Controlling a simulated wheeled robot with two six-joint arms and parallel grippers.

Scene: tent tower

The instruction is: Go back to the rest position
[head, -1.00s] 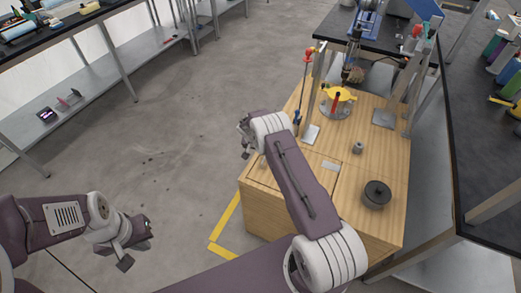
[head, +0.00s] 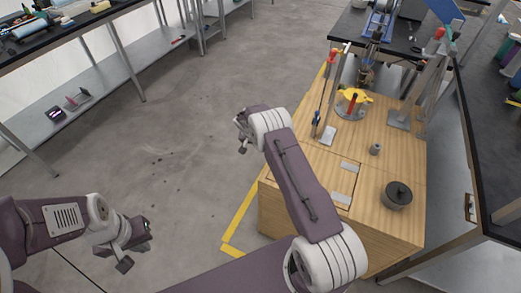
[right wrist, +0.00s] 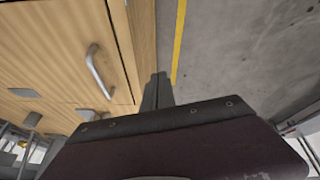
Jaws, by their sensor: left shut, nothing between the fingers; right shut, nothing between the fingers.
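My left gripper (head: 137,245) is at the lower left of the head view, over bare floor. It is shut and empty. My right arm reaches up the middle of the head view, with its gripper (head: 242,133) at the far end, left of the wooden cabinet (head: 390,165). In the right wrist view the two dark fingers (right wrist: 157,92) are together with nothing between them. They show in front of the cabinet's edge and the floor. I cannot tell the exact gap to the cabinet.
On the cabinet stand a dark round pot (head: 397,196), a small grey cylinder (head: 375,149), a yellow-topped fixture (head: 352,102) and metal posts. A metal handle (right wrist: 98,70) shows on its front. Yellow tape (head: 238,222) marks the floor. Open floor (head: 110,150) lies left; a black-topped bench stands far right.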

